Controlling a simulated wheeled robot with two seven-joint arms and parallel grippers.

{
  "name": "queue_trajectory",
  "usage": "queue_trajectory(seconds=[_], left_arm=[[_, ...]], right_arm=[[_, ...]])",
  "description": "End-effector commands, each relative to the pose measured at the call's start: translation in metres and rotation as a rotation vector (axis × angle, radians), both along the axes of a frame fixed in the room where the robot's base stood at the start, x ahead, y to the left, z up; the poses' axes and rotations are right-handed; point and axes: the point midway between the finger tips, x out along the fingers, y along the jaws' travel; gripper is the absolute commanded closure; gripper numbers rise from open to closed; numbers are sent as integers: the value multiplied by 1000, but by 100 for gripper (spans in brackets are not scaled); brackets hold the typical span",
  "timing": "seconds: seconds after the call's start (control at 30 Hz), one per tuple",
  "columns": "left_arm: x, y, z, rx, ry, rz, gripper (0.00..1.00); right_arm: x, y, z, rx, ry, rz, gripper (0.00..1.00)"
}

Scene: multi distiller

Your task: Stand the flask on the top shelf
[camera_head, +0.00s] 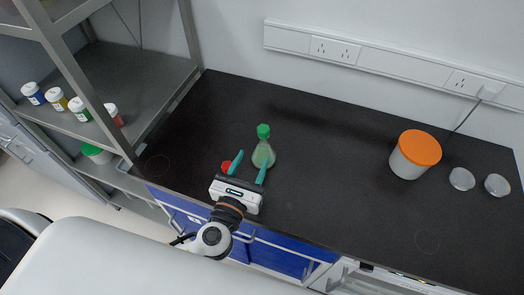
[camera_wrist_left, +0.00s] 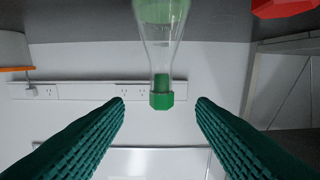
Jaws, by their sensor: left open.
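The flask (camera_head: 265,157) is clear, conical and green-capped, with green contents. It stands upright on the black bench top. My left gripper (camera_head: 252,162) is open, with its teal fingers pointing at the flask from the front. In the left wrist view, which is upside down, the flask (camera_wrist_left: 162,45) appears in line with the gap between the open fingers (camera_wrist_left: 160,104); contact is not visible. The grey shelf rack (camera_head: 135,75) stands at the left. Its upper level is cut off at the picture's top left. My right gripper is not in view.
A red object (camera_head: 226,167) sits just left of the flask, near the left finger. A white tub with an orange lid (camera_head: 416,150) and two small round items (camera_head: 461,179) stand at the right. The bench middle is clear.

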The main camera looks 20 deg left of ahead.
Motion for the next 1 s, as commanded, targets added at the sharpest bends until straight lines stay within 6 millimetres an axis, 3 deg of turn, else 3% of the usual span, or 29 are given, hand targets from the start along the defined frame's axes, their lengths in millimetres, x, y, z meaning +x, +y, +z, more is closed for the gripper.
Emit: queue_trajectory(seconds=[0.13, 0.43, 0.7, 1.0], left_arm=[[28, -1, 3, 2, -3, -1, 49], [53, -2, -2, 4, -2, -3, 49], [91, -1, -9, 3, -2, -4, 49], [95, -2, -10, 2, -1, -4, 49]], right_arm=[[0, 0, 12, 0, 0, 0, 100], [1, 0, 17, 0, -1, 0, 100], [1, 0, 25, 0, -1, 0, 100], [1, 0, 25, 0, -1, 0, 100]])
